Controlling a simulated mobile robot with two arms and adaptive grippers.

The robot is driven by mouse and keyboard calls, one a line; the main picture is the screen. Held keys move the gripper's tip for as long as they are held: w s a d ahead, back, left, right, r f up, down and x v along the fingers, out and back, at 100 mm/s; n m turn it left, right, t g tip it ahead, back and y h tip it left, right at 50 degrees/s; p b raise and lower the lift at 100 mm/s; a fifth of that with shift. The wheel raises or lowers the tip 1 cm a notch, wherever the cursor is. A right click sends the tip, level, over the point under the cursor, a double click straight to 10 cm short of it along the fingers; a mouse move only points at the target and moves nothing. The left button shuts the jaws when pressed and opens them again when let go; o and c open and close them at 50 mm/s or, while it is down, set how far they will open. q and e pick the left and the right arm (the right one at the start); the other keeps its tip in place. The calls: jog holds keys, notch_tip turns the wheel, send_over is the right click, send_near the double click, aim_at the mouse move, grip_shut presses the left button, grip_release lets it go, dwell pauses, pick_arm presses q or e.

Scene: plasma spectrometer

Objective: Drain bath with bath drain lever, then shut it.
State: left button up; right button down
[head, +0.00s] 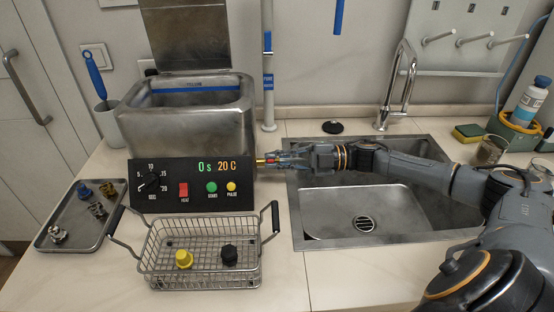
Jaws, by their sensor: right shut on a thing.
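The steel bath (185,128) stands on the counter with its lid (190,35) raised. Its front panel (208,172) reads 0 s and 20 C. The bath drain lever (261,161) shows as a small brass and red part at the right side of the bath, mostly covered by my gripper. My right gripper (272,159) reaches in from the right over the sink and is shut on the lever. The lever's exact angle is hidden. My left gripper is not in view.
A wire basket (205,280) with yellow and black parts stands in front of the bath. A metal tray (75,243) with small parts lies at left. The sink (340,225) with its tap (401,85) lies under my right arm. Bottle and sponge stand at right.

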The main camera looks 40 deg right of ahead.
jog(key=shift+w+d+r+m+p, duration=0.1)
jog(key=shift+w+r+m+p, duration=0.2)
jog(key=shift+m+p, duration=0.4)
jog(key=shift+w+d+r+m+p, duration=0.1)
jog(key=shift+r+m+p, duration=0.25)
jog(key=shift+m+p, duration=0.3)
jog(key=m+p, duration=0.1)
jog(key=m, duration=0.1)
jog(key=w+m+p, duration=0.1)
jog(key=m, duration=0.1)
jog(key=d+r+m+p, duration=0.1)
jog(key=m, duration=0.1)
jog(key=shift+w+d+p, duration=0.1)
jog(key=shift+w+p, duration=0.3)
jog(key=shift+w+d+f+m+p, duration=0.15)
jog(key=shift+w+m+p, duration=0.1)
jog(key=shift+m, duration=0.45)
jog(key=shift+w+d+m+p, duration=0.1)
jog(key=shift+w+m+p, duration=0.1)
jog(key=shift+m, duration=0.45)
jog(key=c, duration=1.4)
grip_release()
jog(key=shift+c, duration=0.2)
